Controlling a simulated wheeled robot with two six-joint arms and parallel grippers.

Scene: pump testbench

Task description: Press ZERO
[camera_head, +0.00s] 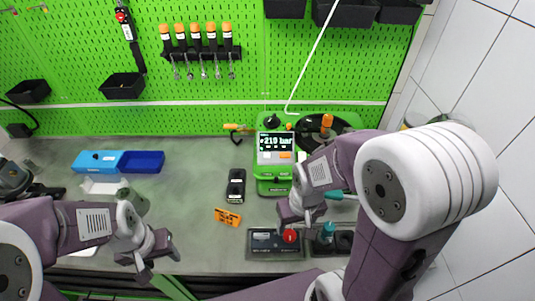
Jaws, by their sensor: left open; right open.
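A green pump test unit (273,186) stands at the back right of the bench. Its screen (275,142) shows a reading that looks like 219 bar, with a small orange patch (285,155) below it. No ZERO lettering is legible. My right gripper (292,214) is open, in front of the unit and just above a black box (265,242) with a red knob (290,236). My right arm hides part of the unit's right side. My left gripper (157,262) is open and empty over the front left of the bench, well away from the unit.
A black handheld device (236,186) and an orange tag (227,217) lie on the grey bench (190,200) left of the unit. A blue case (140,161) lies at the back left. Orange-handled tools (197,38) hang on the green pegboard. The bench middle is mostly free.

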